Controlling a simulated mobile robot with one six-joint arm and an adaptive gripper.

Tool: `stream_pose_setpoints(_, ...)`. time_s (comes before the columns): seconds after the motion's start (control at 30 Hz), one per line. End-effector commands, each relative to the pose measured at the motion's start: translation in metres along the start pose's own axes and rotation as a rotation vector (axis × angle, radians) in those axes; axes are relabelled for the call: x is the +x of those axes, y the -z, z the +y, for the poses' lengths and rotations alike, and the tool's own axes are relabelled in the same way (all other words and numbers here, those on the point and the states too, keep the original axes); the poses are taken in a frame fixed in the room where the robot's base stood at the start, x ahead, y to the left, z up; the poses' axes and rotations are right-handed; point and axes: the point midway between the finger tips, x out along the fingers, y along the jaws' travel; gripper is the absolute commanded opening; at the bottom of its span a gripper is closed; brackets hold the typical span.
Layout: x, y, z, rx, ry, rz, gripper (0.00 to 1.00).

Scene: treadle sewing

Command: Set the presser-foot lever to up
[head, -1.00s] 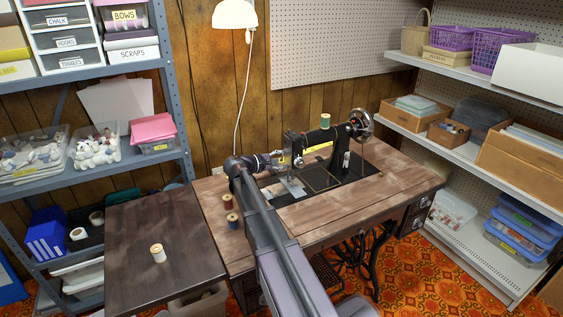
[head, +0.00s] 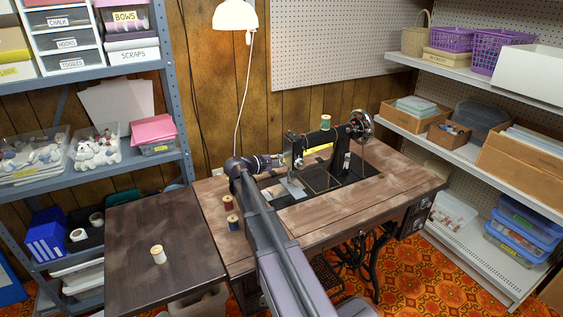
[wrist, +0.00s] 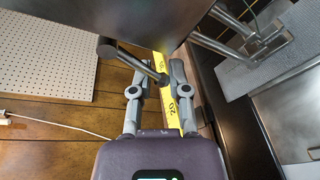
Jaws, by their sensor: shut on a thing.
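The black sewing machine (head: 340,145) stands on the wooden treadle table (head: 330,220). My gripper (head: 284,160) is at the left end of its head, beside the needle area. In the wrist view, a dark thin lever with a round end (wrist: 106,48) sticks out from the machine and passes between the fingertips of my gripper (wrist: 157,77). I take it for the presser-foot lever, and the gripper is shut on it. In the head view the lever is too small to make out.
A yellow numbered strip (wrist: 180,110) shows behind the fingers. Two thread spools (head: 230,212) stand left of my arm. A pale spool (head: 158,254) stands on the dark side table (head: 140,225). A lamp (head: 235,16) hangs behind. Shelves flank both sides.

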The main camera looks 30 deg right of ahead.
Motion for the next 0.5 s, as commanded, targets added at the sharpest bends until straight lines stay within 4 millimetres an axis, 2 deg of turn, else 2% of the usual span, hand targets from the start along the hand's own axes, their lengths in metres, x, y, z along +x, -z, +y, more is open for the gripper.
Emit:
stream_pose_setpoints(0.27, 0.001, 0.002, 0.004, 0.123, -0.026, 0.013, 0.0)
stream_pose_setpoints(0.5, 0.001, 0.006, 0.014, 0.309, -0.069, 0.033, 0.0)
